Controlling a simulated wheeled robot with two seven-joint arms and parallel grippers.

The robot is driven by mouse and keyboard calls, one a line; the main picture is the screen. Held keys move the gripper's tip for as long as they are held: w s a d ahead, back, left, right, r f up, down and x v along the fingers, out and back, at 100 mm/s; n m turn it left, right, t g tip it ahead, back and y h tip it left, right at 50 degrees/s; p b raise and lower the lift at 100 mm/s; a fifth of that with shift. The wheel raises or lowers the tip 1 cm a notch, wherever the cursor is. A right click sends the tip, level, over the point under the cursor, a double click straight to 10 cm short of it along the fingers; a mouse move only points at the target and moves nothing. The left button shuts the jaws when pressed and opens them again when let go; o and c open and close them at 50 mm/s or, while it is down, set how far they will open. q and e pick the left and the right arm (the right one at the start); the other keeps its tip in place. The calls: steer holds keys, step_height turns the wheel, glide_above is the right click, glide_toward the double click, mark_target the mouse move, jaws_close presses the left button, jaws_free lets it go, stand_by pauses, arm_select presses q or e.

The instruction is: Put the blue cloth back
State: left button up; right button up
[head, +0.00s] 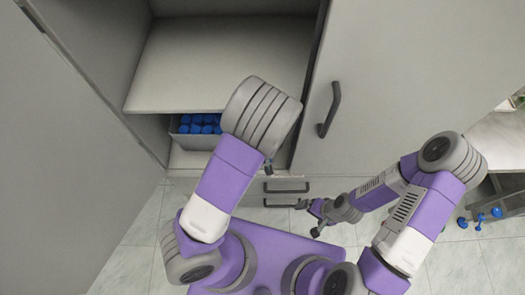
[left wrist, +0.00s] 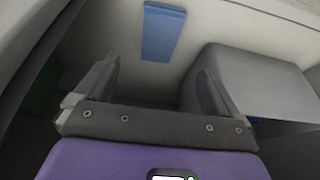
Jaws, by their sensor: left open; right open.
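The blue cloth (left wrist: 163,32) shows in the left wrist view as a flat blue rectangle on a pale surface, beyond my left gripper. My left gripper (left wrist: 150,82) is open, with nothing between its fingers, and is apart from the cloth. My right gripper (head: 312,208) is open and empty near the drawer handles, below the closed cabinet door.
A grey bin (head: 190,141) of blue caps stands under the cabinet shelf (head: 190,75). A grey box (left wrist: 250,80) is right of my left gripper. The closed door has a dark handle (head: 329,110).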

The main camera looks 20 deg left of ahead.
arm_select(q)
steer(key=s+d+f+g+h, duration=0.1)
steer(key=s+f+h, duration=0.1)
steer(key=s+f, duration=0.3)
steer(key=s+d+f+g+h, duration=0.1)
steer(key=s+f+g+h, duration=0.1)
steer(key=s+f, duration=0.4)
steer(key=s+h, duration=0.1)
steer(key=s, duration=0.3)
steer(key=shift+s+d+m+g, duration=0.3)
steer(key=shift+s+d, duration=0.1)
